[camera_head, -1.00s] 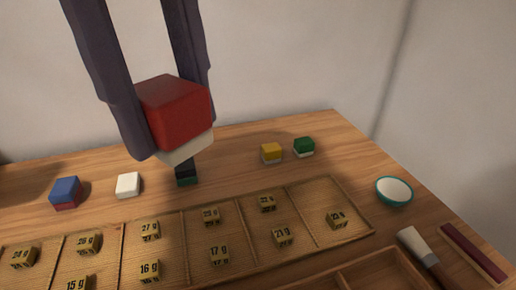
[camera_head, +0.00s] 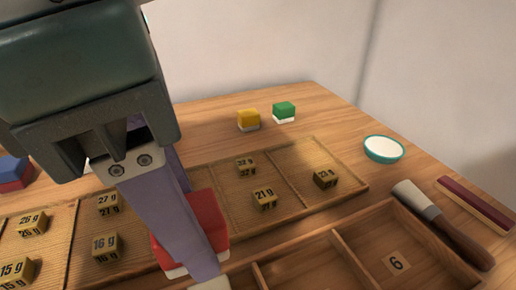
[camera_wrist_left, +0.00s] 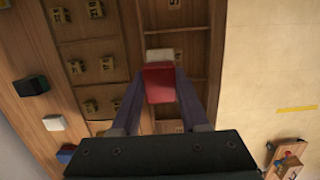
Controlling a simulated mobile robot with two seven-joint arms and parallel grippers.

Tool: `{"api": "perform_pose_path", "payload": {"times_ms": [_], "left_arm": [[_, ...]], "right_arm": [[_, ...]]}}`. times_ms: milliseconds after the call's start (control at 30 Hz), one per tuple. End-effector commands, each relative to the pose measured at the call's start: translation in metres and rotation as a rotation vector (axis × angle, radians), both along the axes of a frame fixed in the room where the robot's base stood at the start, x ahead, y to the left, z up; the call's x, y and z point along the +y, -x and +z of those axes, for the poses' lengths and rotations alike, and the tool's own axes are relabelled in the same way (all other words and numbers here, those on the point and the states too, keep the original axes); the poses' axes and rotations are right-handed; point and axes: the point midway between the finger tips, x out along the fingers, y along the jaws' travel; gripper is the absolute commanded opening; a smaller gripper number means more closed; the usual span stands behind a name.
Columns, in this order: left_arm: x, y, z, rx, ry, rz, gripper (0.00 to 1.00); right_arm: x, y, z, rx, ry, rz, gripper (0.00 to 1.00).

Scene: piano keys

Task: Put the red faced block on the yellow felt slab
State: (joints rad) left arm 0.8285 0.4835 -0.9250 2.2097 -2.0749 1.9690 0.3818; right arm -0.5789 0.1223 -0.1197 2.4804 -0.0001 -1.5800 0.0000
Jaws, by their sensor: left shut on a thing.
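My left gripper (camera_head: 195,225) is shut on the red faced block (camera_head: 210,217), which has a red upper part and a white lower part. It holds the block over the front trays; I cannot tell its exact height. The wrist view shows the red block (camera_wrist_left: 159,85) between the two purple fingers (camera_wrist_left: 158,100). A small yellow-topped piece with a pale base (camera_head: 248,119), the likely yellow felt slab, stands at the back of the table, beyond the trays and well apart from the gripper. My right gripper is not in view.
A green-topped piece (camera_head: 284,111) stands right beside the yellow one. Numbered weights (camera_head: 326,178) sit in the woven tray. A blue block (camera_head: 14,172) is at left.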

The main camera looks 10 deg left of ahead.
Motion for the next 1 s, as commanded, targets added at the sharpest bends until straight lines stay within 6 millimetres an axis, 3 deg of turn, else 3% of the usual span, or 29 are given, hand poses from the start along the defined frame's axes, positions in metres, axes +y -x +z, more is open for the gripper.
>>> {"api": "perform_pose_path", "payload": {"times_ms": [33,200,467,667,1000], "left_arm": [[0.001,0.001,-0.019,0.008,-0.002,0.001,0.0],[0.001,0.001,-0.054,0.004,-0.002,0.0,0.0],[0.0,0.0,-0.075,0.002,-0.001,-0.001,0.0],[0.001,0.001,-0.107,0.004,-0.002,0.0,0.0],[0.0,0.0,-0.112,-0.001,-0.001,-0.003,0.0]], "right_arm": [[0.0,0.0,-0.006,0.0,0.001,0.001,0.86],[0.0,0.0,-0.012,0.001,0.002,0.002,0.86],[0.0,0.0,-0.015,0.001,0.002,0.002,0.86],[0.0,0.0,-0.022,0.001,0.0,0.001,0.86],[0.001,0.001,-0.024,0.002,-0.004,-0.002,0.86]]}}
